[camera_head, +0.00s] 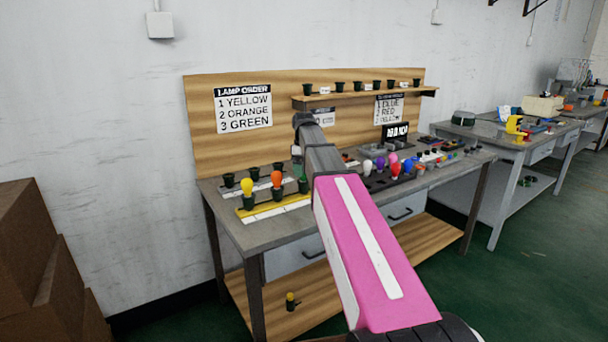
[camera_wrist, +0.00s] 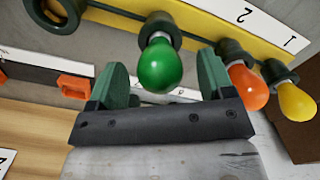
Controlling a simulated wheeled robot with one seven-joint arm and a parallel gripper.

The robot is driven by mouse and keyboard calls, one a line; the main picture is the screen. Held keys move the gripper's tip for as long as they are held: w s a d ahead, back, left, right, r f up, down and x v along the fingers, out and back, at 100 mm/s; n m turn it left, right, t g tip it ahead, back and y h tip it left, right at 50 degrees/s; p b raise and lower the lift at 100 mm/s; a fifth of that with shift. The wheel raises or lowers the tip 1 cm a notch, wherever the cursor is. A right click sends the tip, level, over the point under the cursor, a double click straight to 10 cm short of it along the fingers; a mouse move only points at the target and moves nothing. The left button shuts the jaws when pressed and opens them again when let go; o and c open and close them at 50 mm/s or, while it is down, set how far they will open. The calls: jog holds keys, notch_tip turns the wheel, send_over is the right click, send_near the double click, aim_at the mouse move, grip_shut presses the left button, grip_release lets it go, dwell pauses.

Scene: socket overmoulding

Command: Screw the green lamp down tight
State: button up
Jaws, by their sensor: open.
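The green lamp (camera_wrist: 160,68) stands in a dark socket (camera_wrist: 158,30) on a yellow-edged strip (camera_wrist: 200,45) in the wrist view. My gripper (camera_wrist: 163,76) is open, its two green fingers on either side of the bulb, with visible gaps. I cannot tell how far the lamp is screwed in. The orange lamp (camera_wrist: 248,88) and yellow lamp (camera_wrist: 297,102) sit in neighbouring sockets. In the head view my gripper (camera_head: 299,160) is above the right end of the yellow strip (camera_head: 247,214), and the green lamp is hard to make out.
Behind the strip is another row of dark sockets (camera_head: 253,173). A dark tray (camera_head: 376,184) with several coloured lamps lies to the right on the workbench (camera_head: 232,235). A wooden back panel with a shelf (camera_head: 350,97) rises behind, close to my arm.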

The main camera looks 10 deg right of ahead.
jog(key=c, duration=0.9)
jog(key=m, duration=0.4)
jog(key=shift+m, duration=0.4)
jog(key=shift+m, duration=1)
jog(key=o, duration=0.9)
